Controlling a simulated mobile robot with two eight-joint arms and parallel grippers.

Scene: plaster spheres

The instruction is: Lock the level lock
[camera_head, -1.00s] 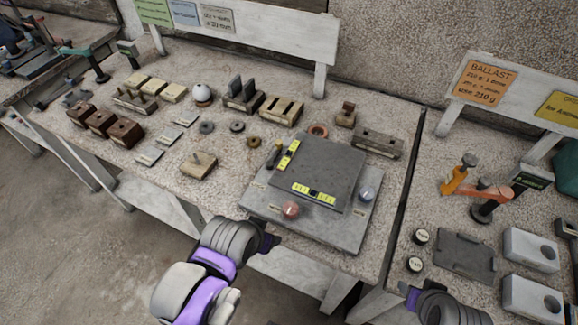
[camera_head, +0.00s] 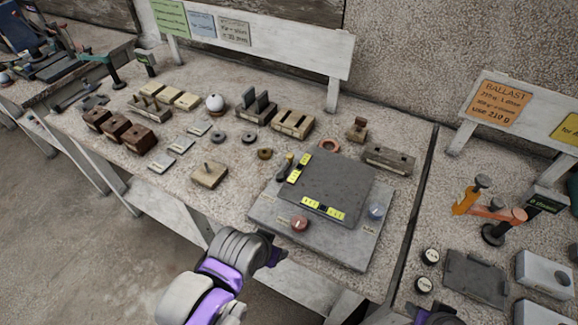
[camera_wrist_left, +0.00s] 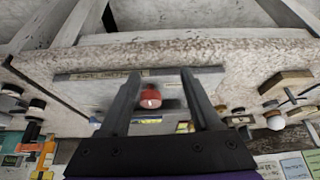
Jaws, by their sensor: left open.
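The level device is a dark square plate (camera_head: 330,180) on a grey base slab (camera_head: 322,239). Two yellow bubble levels lie on it, one at the left edge (camera_head: 299,167) and one at the front (camera_head: 322,208). A small lever with a dark and yellow handle (camera_head: 285,165) stands at the slab's left. My left gripper (camera_head: 277,256) is open at the bench's front edge. In the left wrist view, the red knob (camera_wrist_left: 150,97) shows between its fingers (camera_wrist_left: 160,75), apparently beyond them. My right gripper is largely cut off at the bottom (camera_head: 432,316).
Wooden blocks, metal plates, rings and a white ball (camera_head: 215,103) stand left and behind the device. A block with a peg (camera_head: 209,174) is close to its left. On the right bench are an orange lever stand (camera_head: 490,212) and a dark plate (camera_head: 475,277).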

